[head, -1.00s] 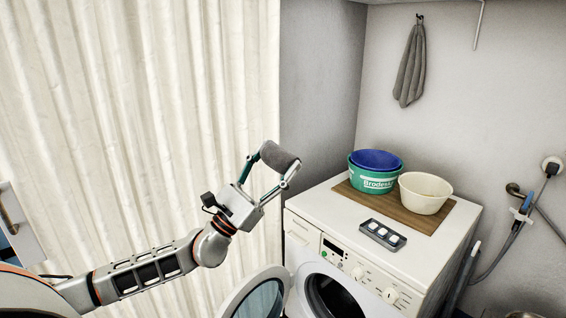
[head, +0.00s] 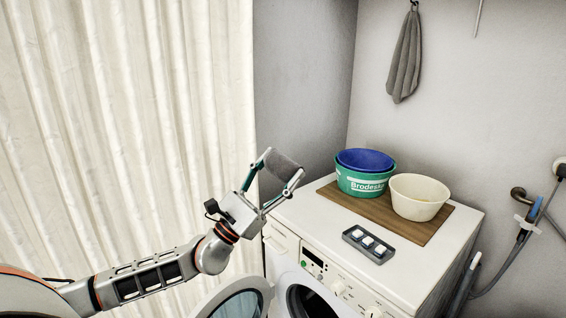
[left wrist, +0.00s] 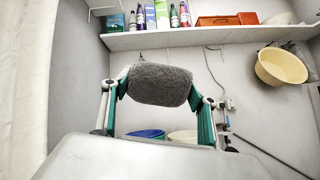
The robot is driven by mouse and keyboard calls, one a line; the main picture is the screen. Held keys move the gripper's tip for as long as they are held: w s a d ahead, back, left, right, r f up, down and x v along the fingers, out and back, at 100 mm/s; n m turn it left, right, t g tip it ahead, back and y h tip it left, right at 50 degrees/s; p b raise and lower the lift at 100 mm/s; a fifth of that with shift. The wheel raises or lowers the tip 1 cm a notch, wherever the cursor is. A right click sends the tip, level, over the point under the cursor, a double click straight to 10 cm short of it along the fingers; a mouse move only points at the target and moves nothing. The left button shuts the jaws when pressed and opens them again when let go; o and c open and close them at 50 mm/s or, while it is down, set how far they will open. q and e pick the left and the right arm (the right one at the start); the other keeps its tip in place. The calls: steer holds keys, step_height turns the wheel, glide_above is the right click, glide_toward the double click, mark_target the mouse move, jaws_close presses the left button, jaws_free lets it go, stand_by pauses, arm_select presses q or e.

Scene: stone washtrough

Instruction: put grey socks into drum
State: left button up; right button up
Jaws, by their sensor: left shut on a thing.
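The rolled grey socks (head: 285,164) are in the jaws of my left gripper (head: 278,172), which is shut on them. In the left wrist view the grey socks (left wrist: 160,85) are a fuzzy bundle squeezed between the two fingers. The gripper holds them in the air near the back left of the washing machine top. The washing machine (head: 335,262) is white. Its round door (head: 238,303) stands open to the left, and the dark drum opening (head: 308,302) shows partly at the bottom edge. The inside of the drum is hidden. My right gripper is not in view.
On the machine top, a green tub (head: 365,184) with a blue basin (head: 366,159) and a cream bowl (head: 419,196) stand on a brown board (head: 350,208). A grey tray (head: 368,244) holds small white blocks. A cream curtain (head: 120,120) hangs left. A grey cloth (head: 405,60) hangs on the wall.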

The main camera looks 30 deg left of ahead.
arm_select(q)
step_height(320, 180, down, 39)
steer(key=w+n+g+y+b, duration=0.2)
steer(key=n+g+y+b, duration=0.15)
steer(key=b, duration=1.15)
steer(key=s+f+n+g+y+b, duration=0.1)
steer(key=s+f+b, duration=0.25)
steer(key=f, duration=0.65)
steer(key=s+f+g+b, duration=0.25)
steer(key=f+b, duration=0.25)
steer(key=f, duration=0.5)
steer(key=s+f+n+g+y+b, duration=0.1)
steer(key=s+f+b, duration=0.3)
steer(key=f, duration=0.6)
steer(key=x, duration=4.4)
steer(key=shift+f, duration=0.2)
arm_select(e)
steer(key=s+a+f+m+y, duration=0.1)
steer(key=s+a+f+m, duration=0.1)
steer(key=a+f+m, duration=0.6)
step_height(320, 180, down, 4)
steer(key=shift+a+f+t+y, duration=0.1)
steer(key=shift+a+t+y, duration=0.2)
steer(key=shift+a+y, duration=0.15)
arm_select(q)
steer(key=shift+w+a, duration=0.1)
steer(key=shift+a, duration=0.05)
